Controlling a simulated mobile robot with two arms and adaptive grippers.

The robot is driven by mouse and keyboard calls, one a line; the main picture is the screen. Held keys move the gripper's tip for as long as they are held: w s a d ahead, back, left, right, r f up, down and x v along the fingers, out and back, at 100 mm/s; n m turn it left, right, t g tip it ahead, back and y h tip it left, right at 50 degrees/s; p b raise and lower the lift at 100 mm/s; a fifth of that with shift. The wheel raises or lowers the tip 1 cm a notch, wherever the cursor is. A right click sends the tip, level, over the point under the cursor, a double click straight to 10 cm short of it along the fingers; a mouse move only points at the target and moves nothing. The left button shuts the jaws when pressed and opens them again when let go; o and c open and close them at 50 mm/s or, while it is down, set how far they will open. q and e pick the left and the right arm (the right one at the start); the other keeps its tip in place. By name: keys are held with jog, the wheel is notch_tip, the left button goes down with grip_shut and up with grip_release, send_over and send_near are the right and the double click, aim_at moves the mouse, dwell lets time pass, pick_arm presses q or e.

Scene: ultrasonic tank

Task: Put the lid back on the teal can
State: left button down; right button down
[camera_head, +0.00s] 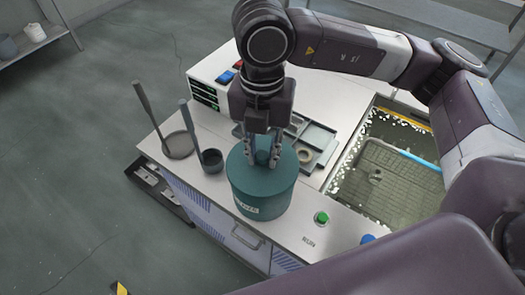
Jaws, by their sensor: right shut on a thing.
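The teal can (258,198) stands upright on the white machine top near its front edge, with a label low on its side. A teal lid (238,160) lies at the can's top; I cannot tell whether it is fully seated. My right gripper (262,160) reaches straight down over the middle of the lid. Its fingers are shut on the lid's knob, which shows between them. My left gripper is not in view.
A pan-like tool (178,146) and a small dark cup with a long handle (211,159) stand left of the can. A grey tray (318,139) lies behind it. The liquid-filled tank (388,165) is at right. A green button (321,217) sits near the front edge.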

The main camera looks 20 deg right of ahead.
jog(key=shift+f+b, duration=0.15)
jog(key=shift+b, duration=0.65)
dwell(0.7)
dwell(0.3)
jog(key=c, duration=1.7)
grip_release()
jog(key=shift+o, duration=0.8)
jog(key=o, duration=0.4)
jog(key=shift+r+p, duration=1.85)
jog(key=shift+r, duration=1.65)
